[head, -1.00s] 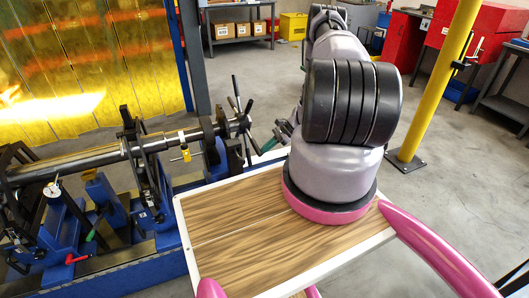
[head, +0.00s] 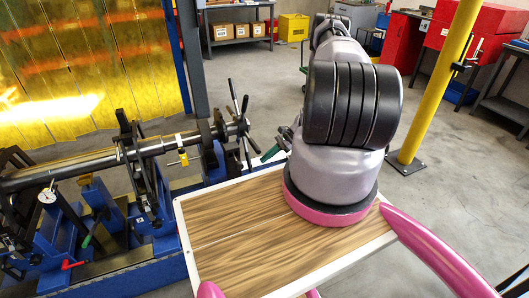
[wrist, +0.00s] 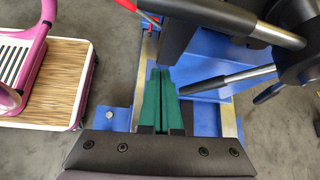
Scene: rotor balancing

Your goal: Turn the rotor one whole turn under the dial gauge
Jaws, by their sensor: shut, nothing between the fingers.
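The rotor (head: 85,168) is a long grey shaft lying across the blue balancing stand at the left of the head view. A spoked hub (head: 238,127) with dark-tipped rods is at its right end. The round white dial gauge (head: 47,194) stands by the shaft at the far left; its reading is too small to tell. My gripper (head: 271,153) is just right of the hub, partly hidden by my arm. In the wrist view its green fingers (wrist: 161,98) are shut and empty. One spoke (wrist: 235,77) lies just right of the fingertips, apart from them; another (wrist: 262,33) is farther up.
The blue stand (wrist: 212,93) lies below the fingers, with a red lever (wrist: 127,4) beyond. A yellow tag (head: 182,150) hangs near the shaft. A yellow post (head: 437,85) stands at the right. Grey floor (head: 265,95) is open behind the hub.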

